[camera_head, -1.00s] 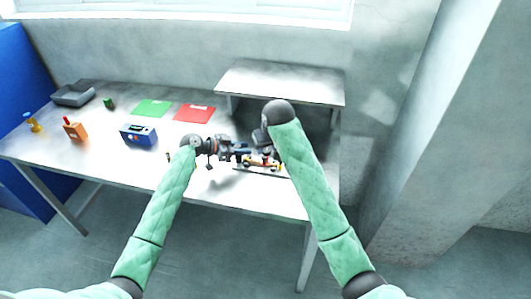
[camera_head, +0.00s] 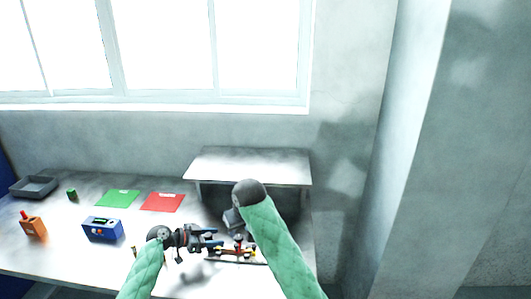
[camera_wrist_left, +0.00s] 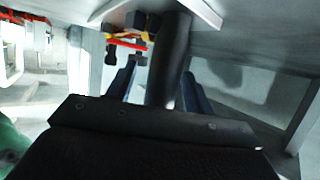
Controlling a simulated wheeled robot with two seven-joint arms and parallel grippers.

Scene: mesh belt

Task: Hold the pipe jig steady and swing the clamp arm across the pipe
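The pipe jig (camera_head: 238,251) is a low dark bar with red and yellow parts near the front edge of the table. Its red and yellow parts also show at the upper left in the left wrist view (camera_wrist_left: 128,38). My left gripper (camera_head: 216,238) is just left of the jig, its two blue fingers apart. In the left wrist view, a dark cylinder (camera_wrist_left: 171,60) shows between the fingers; I cannot tell what it is, and a gap shows on its left. My right gripper (camera_head: 234,222) is above and behind the jig, its fingers mostly hidden by my right arm. Pipe and clamp arm are too small to separate.
A raised shelf (camera_head: 250,166) stands behind the jig.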

